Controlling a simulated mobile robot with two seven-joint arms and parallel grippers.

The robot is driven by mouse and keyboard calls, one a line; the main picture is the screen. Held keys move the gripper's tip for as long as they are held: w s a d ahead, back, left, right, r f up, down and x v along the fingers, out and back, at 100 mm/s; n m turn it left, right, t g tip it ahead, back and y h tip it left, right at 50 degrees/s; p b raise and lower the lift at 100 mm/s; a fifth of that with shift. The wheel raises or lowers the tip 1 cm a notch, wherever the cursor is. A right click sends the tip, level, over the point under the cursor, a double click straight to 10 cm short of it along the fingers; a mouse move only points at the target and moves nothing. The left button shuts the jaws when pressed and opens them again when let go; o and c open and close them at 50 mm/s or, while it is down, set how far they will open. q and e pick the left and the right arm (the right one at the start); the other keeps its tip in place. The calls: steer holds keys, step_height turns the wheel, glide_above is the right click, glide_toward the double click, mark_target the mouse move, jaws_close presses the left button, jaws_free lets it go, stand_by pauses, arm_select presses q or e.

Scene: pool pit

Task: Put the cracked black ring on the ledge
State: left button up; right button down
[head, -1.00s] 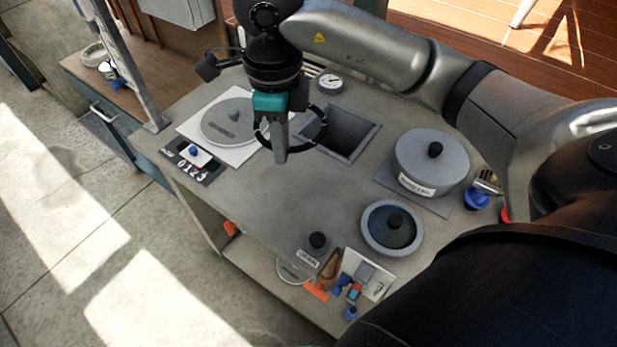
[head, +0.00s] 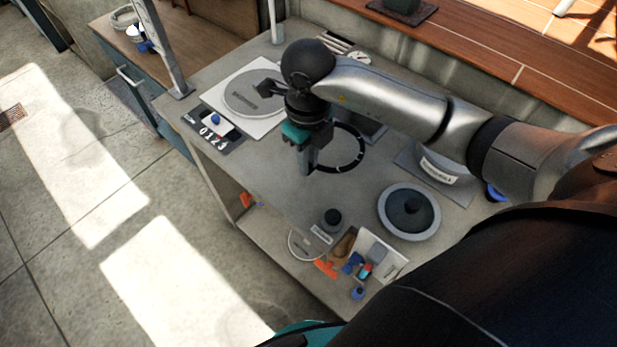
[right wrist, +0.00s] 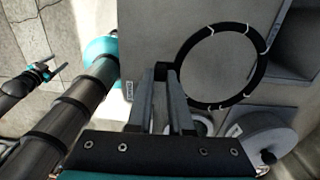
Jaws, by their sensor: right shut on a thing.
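The black ring (head: 362,152) is thin, with several pale marks around it that may be cracks. My right gripper (head: 305,168) is shut on its rim and holds it over the grey worktop; the ring sticks out to the right of the fingers. The right wrist view shows the ring (right wrist: 266,62) whole, with its left edge at the fingertips (right wrist: 168,70). My left gripper (right wrist: 52,68) shows small at the left of that view, fingers apart and empty, away from the ring. A wooden ledge (head: 470,40) runs along the back, above a concrete wall.
A disc on a white sheet (head: 255,95) and a number board (head: 212,132) lie at the left. Small parts crowd the front edge.

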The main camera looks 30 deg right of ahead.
steer(key=shift+f+b, duration=0.3)
steer(key=shift+f, duration=3.05)
steer(key=shift+f, duration=0.15)
steer(key=c, duration=0.8)
jaws_free()
step_height(320, 180, up, 12)
steer(key=shift+r+p, duration=0.2)
steer(key=shift+p, duration=0.2)
steer(key=shift+a, duration=0.1)
